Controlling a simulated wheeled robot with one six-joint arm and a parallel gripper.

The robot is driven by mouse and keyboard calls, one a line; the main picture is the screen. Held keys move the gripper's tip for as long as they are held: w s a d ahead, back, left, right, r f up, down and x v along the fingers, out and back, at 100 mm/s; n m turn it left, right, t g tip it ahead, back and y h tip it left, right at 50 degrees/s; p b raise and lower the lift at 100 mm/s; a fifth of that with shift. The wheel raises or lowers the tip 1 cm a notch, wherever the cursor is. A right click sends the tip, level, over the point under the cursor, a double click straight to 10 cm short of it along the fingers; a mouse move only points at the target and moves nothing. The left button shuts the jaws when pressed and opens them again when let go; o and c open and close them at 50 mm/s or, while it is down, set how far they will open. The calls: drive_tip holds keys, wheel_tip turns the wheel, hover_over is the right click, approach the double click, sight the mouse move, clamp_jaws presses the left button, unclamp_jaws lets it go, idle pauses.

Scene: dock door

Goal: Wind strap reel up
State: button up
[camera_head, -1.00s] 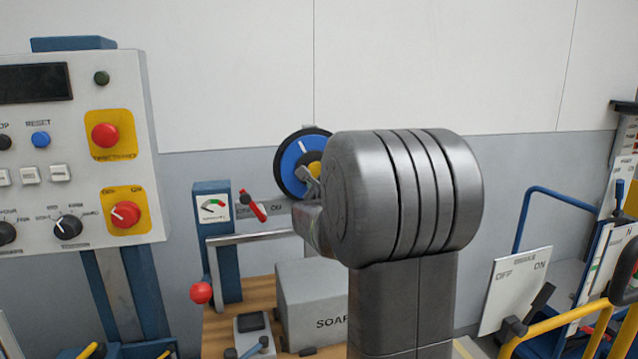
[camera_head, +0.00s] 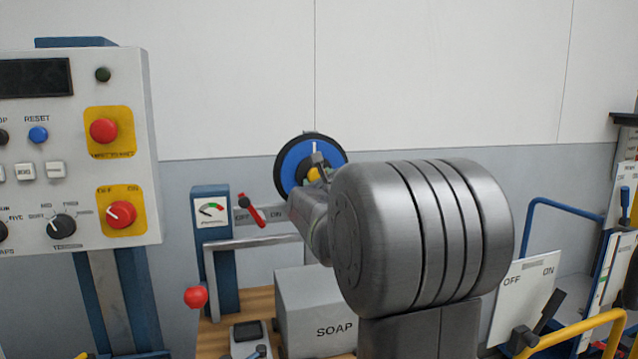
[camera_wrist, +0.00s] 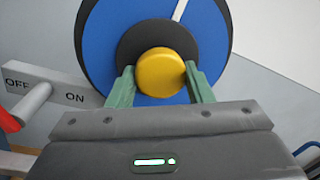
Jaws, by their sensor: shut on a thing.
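The strap reel (camera_head: 296,163) is a blue disc with a dark rim and a white radial mark, in front of the grey wall. In the head view its white mark points straight up; in the wrist view the reel (camera_wrist: 104,45) fills the upper middle. A yellow round knob (camera_wrist: 163,72) sits at its centre on a dark hub. My gripper (camera_wrist: 160,84) has its green fingers on either side of the knob, shut on it. In the head view my arm hides the reel's lower right and most of the gripper.
A red lever with an OFF/ON plate (camera_wrist: 60,88) is close at the reel's lower left. A gauge post (camera_head: 211,212) and a SOAP box (camera_head: 312,305) stand below. A control panel (camera_head: 70,215) is at left, an OFF/ON board (camera_head: 520,290) at right.

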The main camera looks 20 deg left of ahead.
drive_tip(key=o, duration=1.4)
drive_tip(key=shift+s, duration=0.1)
drive_tip(key=b+v, duration=0.2)
drive_tip(key=v, duration=1.1)
drive_tip(key=shift+s+d, duration=0.25)
drive_tip(key=shift+d, duration=0.05)
drive_tip(key=p+x, duration=0.2)
drive_tip(key=x, duration=1.2)
drive_tip(key=shift+s, duration=0.1)
